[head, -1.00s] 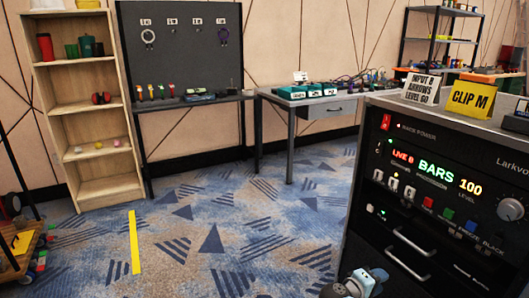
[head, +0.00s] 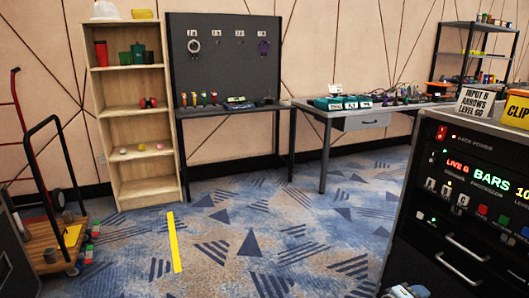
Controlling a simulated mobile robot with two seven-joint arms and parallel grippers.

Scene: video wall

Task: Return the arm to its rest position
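A small part of my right gripper (head: 405,291) shows at the bottom edge of the head view, low in front of the black rack unit (head: 468,215). Most of it is cut off by the frame, so its fingers and anything between them are hidden. It appears apart from the rack's front panel, though the gap is hard to judge. My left gripper and arm are not in view. The rack's display reads "LIVE" and "BARS".
A wooden shelf (head: 130,75), a pegboard bench (head: 225,110) and a grey table (head: 345,116) line the back wall. A hand cart (head: 50,240) stands at left. A yellow floor strip (head: 174,243) crosses open carpet (head: 225,255) in the middle.

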